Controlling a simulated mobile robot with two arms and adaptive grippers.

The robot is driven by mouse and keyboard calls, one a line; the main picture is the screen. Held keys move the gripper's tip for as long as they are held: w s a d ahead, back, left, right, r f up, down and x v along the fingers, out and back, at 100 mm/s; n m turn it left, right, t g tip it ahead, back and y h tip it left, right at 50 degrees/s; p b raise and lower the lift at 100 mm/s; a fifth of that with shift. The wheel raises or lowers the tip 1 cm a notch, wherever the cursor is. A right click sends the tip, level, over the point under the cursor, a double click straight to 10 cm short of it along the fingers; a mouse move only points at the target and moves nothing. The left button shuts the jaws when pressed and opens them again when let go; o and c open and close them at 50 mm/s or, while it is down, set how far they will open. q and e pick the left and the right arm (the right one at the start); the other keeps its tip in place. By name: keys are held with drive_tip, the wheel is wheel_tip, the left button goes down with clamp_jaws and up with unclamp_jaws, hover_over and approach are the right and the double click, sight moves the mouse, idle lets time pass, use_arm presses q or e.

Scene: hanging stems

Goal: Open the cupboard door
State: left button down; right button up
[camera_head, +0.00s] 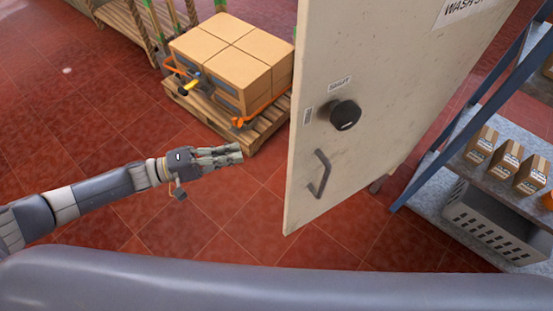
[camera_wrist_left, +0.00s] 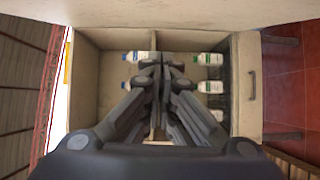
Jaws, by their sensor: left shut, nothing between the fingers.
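The cupboard door (camera_head: 385,75) is a beige panel standing upright in the head view, with a black round knob (camera_head: 345,115) and a grey bar handle (camera_head: 320,174) on its face. My left gripper (camera_head: 238,153) is shut and empty, left of the door's near edge and apart from the handle in that picture. In the left wrist view, the shut fingers (camera_wrist_left: 163,66) point at an open-fronted beige compartment (camera_wrist_left: 88,75) with a divider and several white-labelled bottles (camera_wrist_left: 210,88). The fingers hide the compartment's middle. My right gripper is not in view.
Cardboard boxes (camera_head: 235,50) sit on a wooden pallet (camera_head: 262,130) behind the gripper. A blue-framed shelf (camera_head: 455,135) with small cartons (camera_head: 505,158) and a grey crate (camera_head: 490,225) stands at the right. Red tiled floor (camera_head: 90,110) is clear at the left.

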use_arm(q)
drive_tip(key=d+p, duration=0.4)
drive_tip(key=d, duration=0.7)
drive_tip(key=shift+s+d+r, duration=0.25)
drive_tip(key=shift+s+d, duration=0.15)
drive_tip(key=shift+g, duration=0.3)
